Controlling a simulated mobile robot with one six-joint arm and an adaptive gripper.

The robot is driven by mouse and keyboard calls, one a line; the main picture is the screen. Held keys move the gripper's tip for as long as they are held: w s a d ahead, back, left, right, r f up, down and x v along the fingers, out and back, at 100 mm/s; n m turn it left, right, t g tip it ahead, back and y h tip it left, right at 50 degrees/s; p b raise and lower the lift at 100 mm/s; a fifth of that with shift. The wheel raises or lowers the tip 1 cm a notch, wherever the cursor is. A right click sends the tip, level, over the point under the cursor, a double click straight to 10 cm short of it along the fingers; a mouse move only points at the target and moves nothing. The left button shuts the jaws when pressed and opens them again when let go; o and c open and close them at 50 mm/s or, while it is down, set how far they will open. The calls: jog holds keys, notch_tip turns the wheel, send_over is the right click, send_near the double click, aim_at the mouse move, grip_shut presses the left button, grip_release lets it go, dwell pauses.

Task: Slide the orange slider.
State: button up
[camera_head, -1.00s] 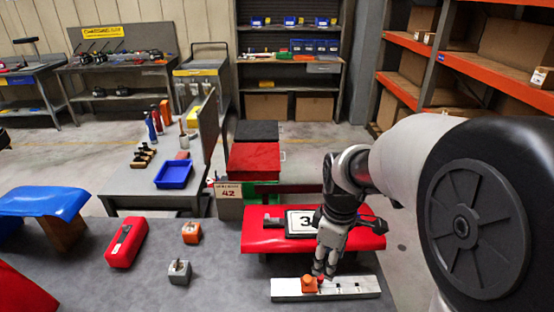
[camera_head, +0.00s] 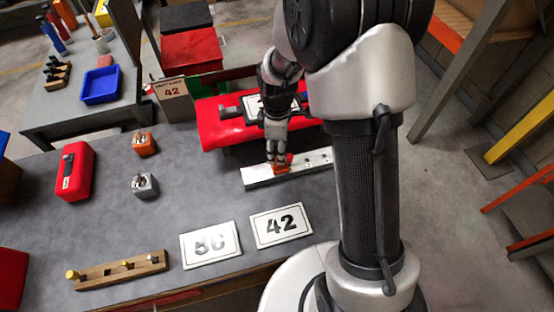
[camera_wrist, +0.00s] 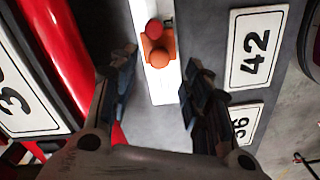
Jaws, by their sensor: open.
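In the wrist view the slider (camera_wrist: 160,53) has a round red-orange knob and sits on the rail (camera_wrist: 161,88), between and slightly beyond my fingertips. My gripper (camera_head: 276,152) points down at the slider in the head view. In the wrist view my gripper (camera_wrist: 157,75) is open, with one finger on each side of the rail. Whether a finger touches the slider is unclear.
Number plates (camera_head: 281,226) (camera_head: 209,245) lie in front of the rail.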

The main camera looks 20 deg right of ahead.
jog(key=shift+f+b, duration=0.55)
jog(key=shift+f, duration=1.8)
grip_shut()
